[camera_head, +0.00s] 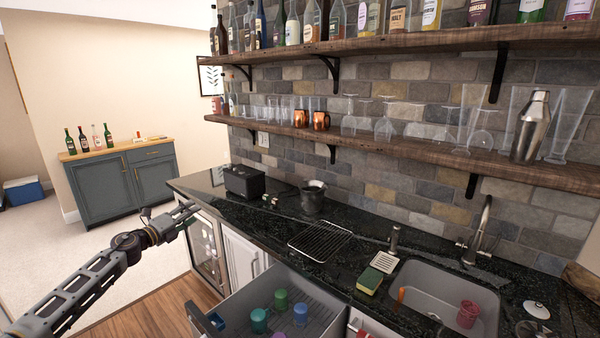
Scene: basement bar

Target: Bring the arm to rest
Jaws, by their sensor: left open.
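My left arm reaches in from the lower left corner. My left gripper (190,210) is at the arm's far end, in front of the near left end of the dark counter (245,212). Its fingers point right, toward the counter. It is open, and nothing shows between the fingers. My right gripper is not in view.
An open drawer (335,312) with several coloured cups juts out below the counter. A sink (425,285) holds a red cup (467,314). A toaster (244,182), dark pot (313,197), wire rack (320,241) and sponge (369,280) are on the counter.

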